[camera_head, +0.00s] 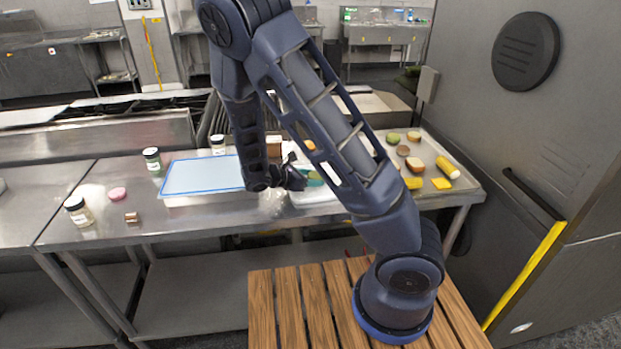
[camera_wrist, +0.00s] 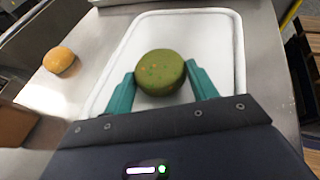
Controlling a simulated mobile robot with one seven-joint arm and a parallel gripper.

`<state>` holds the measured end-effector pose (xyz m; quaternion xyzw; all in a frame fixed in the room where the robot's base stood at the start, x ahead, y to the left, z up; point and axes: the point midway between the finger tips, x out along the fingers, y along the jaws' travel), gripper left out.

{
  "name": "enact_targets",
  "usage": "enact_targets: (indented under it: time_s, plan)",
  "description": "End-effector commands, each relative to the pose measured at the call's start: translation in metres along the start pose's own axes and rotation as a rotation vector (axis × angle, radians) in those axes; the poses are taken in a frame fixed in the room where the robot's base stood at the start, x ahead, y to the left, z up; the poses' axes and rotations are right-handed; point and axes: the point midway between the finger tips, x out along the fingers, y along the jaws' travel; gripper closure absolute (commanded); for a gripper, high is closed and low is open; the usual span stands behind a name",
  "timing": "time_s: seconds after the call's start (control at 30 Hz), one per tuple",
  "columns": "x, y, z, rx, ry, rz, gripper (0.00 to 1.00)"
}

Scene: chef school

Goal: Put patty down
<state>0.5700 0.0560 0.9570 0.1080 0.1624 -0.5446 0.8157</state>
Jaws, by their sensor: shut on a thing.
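A round, green-brown speckled patty (camera_wrist: 160,70) sits between the two teal fingers of my gripper (camera_wrist: 161,77) in the wrist view. The gripper is shut on the patty's sides. Patty and fingers are over a white rectangular tray (camera_wrist: 215,28) with a raised rim. I cannot tell whether the patty touches the tray floor. In the head view my gripper (camera_head: 308,176) is at the middle of the steel counter, above the white tray (camera_head: 313,197), and my arm hides part of it.
A bun-like round item (camera_wrist: 60,61) lies on the counter left of the white tray. A blue-edged white board (camera_head: 203,175) and jars (camera_head: 78,210) stand to the left. A larger tray (camera_head: 437,150) with several foods is at the right, near a tall steel cabinet (camera_head: 560,110).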

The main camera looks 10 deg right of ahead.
Motion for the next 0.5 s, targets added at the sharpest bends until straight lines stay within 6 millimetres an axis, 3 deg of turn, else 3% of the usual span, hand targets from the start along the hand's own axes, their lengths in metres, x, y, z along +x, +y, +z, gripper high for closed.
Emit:
enact_targets:
  time_s: [0.27, 0.3, 0.4, 0.5]
  plan:
    - [0.0012, 0.0000, -0.0021, -0.001, -0.001, -0.001, 0.66]
    - [0.0011, 0.0001, -0.0020, 0.000, 0.000, 0.000, 0.37]
    - [0.0010, 0.0001, -0.0019, 0.000, 0.000, 0.000, 0.21]
    - [0.0009, 0.0001, -0.0018, 0.000, 0.000, 0.000, 0.21]
